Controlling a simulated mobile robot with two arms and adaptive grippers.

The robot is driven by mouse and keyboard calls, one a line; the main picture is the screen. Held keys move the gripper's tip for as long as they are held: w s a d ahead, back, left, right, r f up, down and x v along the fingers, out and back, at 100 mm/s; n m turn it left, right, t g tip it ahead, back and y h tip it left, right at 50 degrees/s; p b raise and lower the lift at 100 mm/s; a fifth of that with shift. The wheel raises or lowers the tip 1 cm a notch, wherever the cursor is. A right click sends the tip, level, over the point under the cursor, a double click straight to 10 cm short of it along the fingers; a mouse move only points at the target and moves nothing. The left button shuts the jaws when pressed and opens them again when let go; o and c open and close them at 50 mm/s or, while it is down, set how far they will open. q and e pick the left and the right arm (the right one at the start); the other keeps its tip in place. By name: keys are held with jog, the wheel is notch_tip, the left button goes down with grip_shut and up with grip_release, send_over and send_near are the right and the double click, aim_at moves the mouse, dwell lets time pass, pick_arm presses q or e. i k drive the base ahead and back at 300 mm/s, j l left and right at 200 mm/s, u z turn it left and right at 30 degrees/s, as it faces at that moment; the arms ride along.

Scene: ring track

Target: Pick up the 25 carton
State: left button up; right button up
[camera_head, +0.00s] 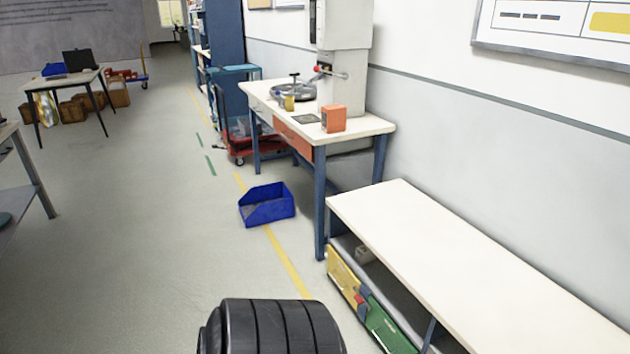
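No carton with a readable 25 shows in the head view. Several brown boxes (72,111) sit on the floor under and beside a far table at the left, too small to read. A small orange box (334,118) stands on the workbench at the centre right; I cannot tell any number on it. Neither of my grippers is in view.
The workbench (372,122) also holds a machine (343,85). A blue open bin (267,205) lies on the floor before it. A low white-topped bench (450,250) runs along the right wall. The floor at the left centre is clear.

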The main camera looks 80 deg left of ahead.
aim_at(364, 255)
jog(key=u, duration=2.05)
